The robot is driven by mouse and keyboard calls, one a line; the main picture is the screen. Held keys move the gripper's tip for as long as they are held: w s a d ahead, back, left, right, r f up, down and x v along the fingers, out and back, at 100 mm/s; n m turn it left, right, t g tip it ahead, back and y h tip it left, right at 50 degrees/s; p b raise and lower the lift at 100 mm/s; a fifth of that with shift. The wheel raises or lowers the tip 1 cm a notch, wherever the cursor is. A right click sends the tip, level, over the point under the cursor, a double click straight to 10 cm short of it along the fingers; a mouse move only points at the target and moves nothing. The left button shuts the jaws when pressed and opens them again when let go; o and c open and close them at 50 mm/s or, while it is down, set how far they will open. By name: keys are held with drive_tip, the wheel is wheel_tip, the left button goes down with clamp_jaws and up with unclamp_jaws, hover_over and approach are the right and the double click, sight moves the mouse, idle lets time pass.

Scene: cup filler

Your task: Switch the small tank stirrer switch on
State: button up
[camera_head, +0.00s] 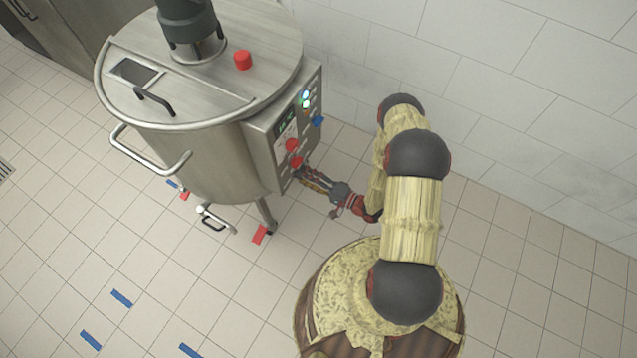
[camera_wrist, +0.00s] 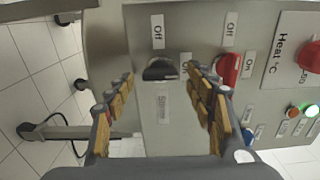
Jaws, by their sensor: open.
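The small tank (camera_head: 210,150) is a steel vessel at the upper left of the head view, with a control panel (camera_head: 283,130) on its right side. In the wrist view, a black rotary knob (camera_wrist: 160,69) sits between "Off" and "On" labels, with a label below it that appears to read "Stirrer". My gripper (camera_wrist: 163,80) is open, its two fingers on either side of the black knob. I cannot tell whether they touch it. In the head view my gripper (camera_head: 300,175) is at the lower part of the panel. The knob is hidden there.
A red knob (camera_wrist: 229,68) sits just right of my right finger in the wrist view, with another red knob (camera_wrist: 309,57) by the "Heat °C" label. A tiled wall (camera_head: 480,80) stands behind; the floor at lower left is open.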

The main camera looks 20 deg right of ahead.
drive_tip(key=v, duration=1.1)
drive_tip(key=shift+s, duration=0.15)
idle(0.3)
